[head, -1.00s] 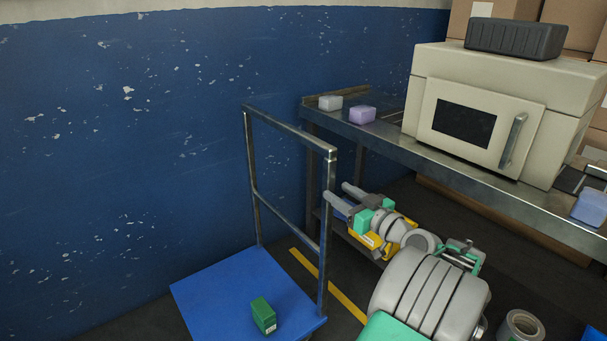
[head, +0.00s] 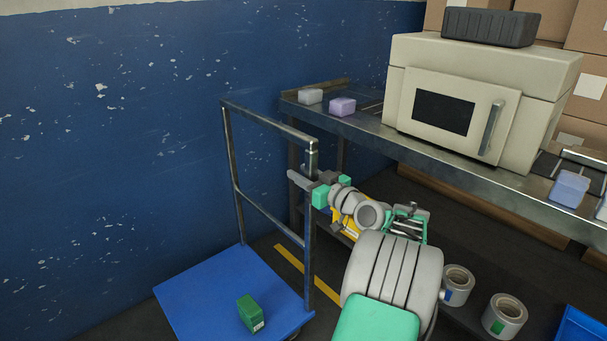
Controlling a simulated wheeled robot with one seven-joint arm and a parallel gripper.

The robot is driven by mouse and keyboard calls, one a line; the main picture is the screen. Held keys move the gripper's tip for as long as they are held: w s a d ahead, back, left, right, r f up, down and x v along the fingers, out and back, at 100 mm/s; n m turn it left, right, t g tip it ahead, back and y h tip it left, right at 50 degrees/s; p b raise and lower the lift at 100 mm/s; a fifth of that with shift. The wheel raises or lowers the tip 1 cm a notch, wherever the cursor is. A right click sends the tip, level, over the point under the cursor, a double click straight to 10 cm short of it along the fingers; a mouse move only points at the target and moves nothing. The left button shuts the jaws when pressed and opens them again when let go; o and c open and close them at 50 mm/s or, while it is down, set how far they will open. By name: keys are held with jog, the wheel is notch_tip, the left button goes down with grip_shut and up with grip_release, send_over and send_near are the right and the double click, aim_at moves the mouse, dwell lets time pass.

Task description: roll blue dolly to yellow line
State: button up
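The blue dolly (head: 200,287) stands at the lower left, its flat blue deck carrying a small green box (head: 251,313). Its grey metal handle frame (head: 271,121) rises along the deck's right side. The yellow line (head: 301,270) runs along the dark floor just right of the dolly, seen partly through and beside the frame. My gripper (head: 303,182) is at the frame's near upright post, below its top corner. One grey finger crosses in front of the post; the other is mostly hidden, so I cannot tell whether they are closed on it.
Tape-like rolls (head: 505,316) sit at the lower right, near a blue bin (head: 581,329). A scuffed blue wall (head: 110,150) closes off the left.

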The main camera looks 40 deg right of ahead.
grip_shut()
dwell(0.9)
